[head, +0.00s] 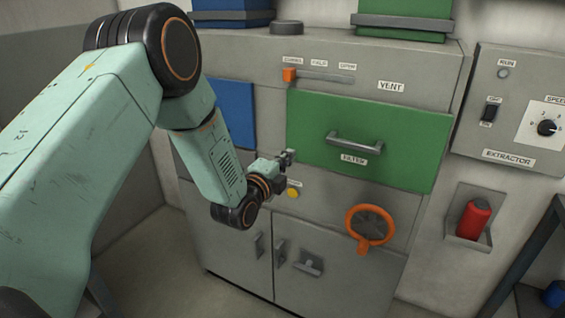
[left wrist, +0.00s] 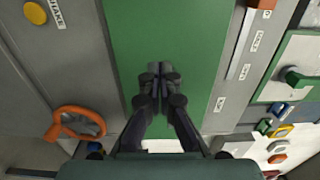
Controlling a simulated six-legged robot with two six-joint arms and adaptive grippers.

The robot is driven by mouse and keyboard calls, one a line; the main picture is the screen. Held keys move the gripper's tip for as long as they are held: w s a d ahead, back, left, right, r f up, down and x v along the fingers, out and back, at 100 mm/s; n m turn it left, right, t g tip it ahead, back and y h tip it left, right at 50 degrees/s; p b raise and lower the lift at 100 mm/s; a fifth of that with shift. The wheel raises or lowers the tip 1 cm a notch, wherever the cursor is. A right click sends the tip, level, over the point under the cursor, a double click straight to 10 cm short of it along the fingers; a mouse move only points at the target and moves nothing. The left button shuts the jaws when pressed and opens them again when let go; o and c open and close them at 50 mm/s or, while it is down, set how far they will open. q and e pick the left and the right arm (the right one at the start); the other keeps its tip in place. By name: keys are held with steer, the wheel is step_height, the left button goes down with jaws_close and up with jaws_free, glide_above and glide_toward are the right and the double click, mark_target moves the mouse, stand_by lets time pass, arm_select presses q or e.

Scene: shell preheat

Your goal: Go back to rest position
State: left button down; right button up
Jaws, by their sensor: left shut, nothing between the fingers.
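My left arm comes in from the left in the head view. Its gripper (head: 288,157) is in front of the grey cabinet (head: 240,245), near the lower left edge of the green filter drawer front (head: 400,150). In the left wrist view the gripper (left wrist: 160,72) is shut, its fingertips together with nothing between them, in front of the green panel (left wrist: 190,30). The drawer's handle (head: 354,143) shows clear of the gripper in the head view. My right gripper is in neither view.
An orange handwheel (head: 369,228) sits low on the cabinet, with a yellow button (head: 293,193) to its left. An orange vent slider (head: 289,75) is above the drawer. The extractor box (head: 510,105) and a red cylinder (head: 473,219) are at right. Floor shows at lower left.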

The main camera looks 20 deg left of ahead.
arm_select(q)
steer(key=s+d+f+n+g+b, duration=0.1)
steer(key=s+d+f+n+g, duration=0.1)
steer(key=s+f+n+g, duration=0.55)
steer(key=s+d+f+n+g+b, duration=0.1)
steer(key=s+d+f+n+g, duration=0.15)
steer(key=s+f+n, duration=0.85)
steer(key=s+f+g+b, duration=0.1)
steer(key=s+f+g, duration=0.1)
steer(key=s+f, duration=0.3)
steer(key=s+f+g+b, duration=0.2)
steer(key=s+f, duration=0.4)
steer(key=s, duration=0.8)
steer(key=s+d+f+g+y+b, duration=0.1)
steer(key=s+f+g, duration=0.3)
steer(key=s, duration=0.5)
steer(key=shift+s+f+b, duration=0.35)
steer(key=shift+f+b, duration=0.2)
steer(key=shift+f, duration=0.3)
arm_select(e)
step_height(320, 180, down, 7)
arm_select(q)
steer(key=shift+d+n, duration=0.1)
steer(key=shift+n, duration=0.15)
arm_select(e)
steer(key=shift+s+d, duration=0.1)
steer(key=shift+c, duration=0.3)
